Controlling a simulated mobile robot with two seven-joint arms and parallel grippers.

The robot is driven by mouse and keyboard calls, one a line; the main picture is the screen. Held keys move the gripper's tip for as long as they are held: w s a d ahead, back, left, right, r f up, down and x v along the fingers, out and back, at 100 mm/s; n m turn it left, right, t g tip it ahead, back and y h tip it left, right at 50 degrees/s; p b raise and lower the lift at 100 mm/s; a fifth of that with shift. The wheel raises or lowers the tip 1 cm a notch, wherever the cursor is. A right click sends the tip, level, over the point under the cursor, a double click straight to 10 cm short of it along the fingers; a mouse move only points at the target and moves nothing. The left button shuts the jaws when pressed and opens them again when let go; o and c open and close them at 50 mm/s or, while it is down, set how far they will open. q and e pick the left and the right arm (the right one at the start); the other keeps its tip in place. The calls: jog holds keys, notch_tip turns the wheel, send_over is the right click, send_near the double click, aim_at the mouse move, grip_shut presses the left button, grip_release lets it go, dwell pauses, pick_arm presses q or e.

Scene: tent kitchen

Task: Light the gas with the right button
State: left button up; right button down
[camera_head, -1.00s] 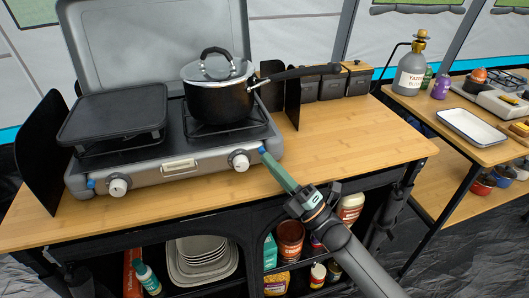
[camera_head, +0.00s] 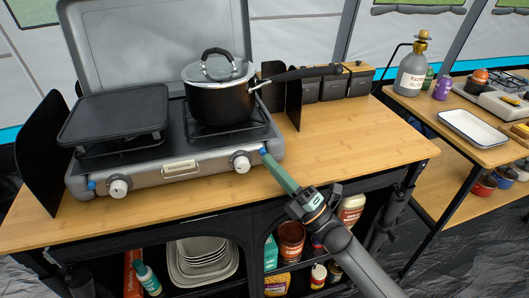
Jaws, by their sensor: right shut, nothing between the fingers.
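The grey two-burner gas stove (camera_head: 205,160) stands on the wooden counter with its lid up. Its right knob (camera_head: 241,162) and left knob (camera_head: 119,187) are white and grey. A small blue left button (camera_head: 91,184) sits at the front left corner. The blue right button (camera_head: 263,151) is at the front right corner, partly covered by my right gripper. My right gripper (camera_head: 268,157) is shut and empty, its greenish fingers reaching up and left with the tips at this button. I cannot tell if they press it. No flame is visible. My left gripper is out of view.
A lidded black pot (camera_head: 221,101) stands on the right burner, its long handle pointing right. A black griddle (camera_head: 112,116) covers the left burner. The counter (camera_head: 360,140) is clear to the stove's right. Shelves with plates and jars are below.

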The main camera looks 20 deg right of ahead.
jog(key=shift+w+d+r, duration=0.25)
jog(key=shift+w+r, duration=0.05)
jog(key=shift+r, duration=0.05)
jog(key=shift+s+a+f+p, duration=0.15)
jog(key=shift+s+p, duration=0.55)
jog(key=shift+s, duration=0.05)
jog(key=shift+s+p, duration=0.35)
jog(key=shift+s, duration=0.9)
jog(key=shift+s+f, duration=0.15)
jog(key=shift+s, duration=0.15)
